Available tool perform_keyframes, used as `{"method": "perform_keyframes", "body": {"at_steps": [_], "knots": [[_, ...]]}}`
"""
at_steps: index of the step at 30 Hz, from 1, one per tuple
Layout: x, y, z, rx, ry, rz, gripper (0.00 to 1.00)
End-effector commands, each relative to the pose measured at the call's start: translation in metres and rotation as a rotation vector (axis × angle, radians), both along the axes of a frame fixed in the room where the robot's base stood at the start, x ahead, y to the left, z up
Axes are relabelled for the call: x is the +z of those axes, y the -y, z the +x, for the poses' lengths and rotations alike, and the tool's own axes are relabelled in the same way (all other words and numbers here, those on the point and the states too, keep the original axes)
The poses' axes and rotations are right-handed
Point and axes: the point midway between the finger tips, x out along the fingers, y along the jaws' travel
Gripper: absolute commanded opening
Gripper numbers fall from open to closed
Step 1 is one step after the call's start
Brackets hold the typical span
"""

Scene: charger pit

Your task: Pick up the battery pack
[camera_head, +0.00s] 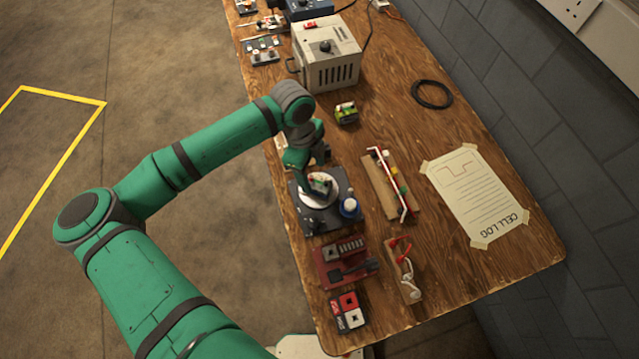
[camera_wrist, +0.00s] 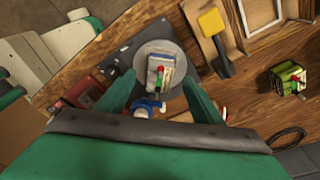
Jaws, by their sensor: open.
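A green pack of cells with dark ends (camera_head: 346,112), which looks like a battery pack, lies on the bench in front of the grey box. It shows at the right of the wrist view (camera_wrist: 288,78), well outside my fingers. A smaller pale block with green and red parts (camera_head: 320,184) sits on a round light plate (camera_head: 310,198) on a dark base. In the wrist view this block (camera_wrist: 160,72) lies between my fingers, beyond their tips. My gripper (camera_head: 306,160) is open and empty, above the plate's far side. Whether it touches anything is unclear.
A blue-and-white round item (camera_head: 350,207) stands beside the plate. A red fixture (camera_head: 345,262) and red-and-black blocks (camera_head: 349,312) lie nearer. Cardboard trays (camera_head: 387,184) are to the right. The grey vented box (camera_head: 325,55) stands behind. Bare bench lies around the green pack.

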Motion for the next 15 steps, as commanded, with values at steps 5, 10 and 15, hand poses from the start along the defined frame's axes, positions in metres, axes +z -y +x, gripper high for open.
{"method": "perform_keyframes", "body": {"at_steps": [5, 10, 15], "knots": [[-0.015, 0.007, -0.002, -0.001, -0.002, 0.001, 0.61], [-0.038, 0.017, -0.004, -0.001, -0.002, 0.000, 0.61], [-0.050, 0.020, -0.005, -0.004, 0.001, 0.000, 0.61]]}}
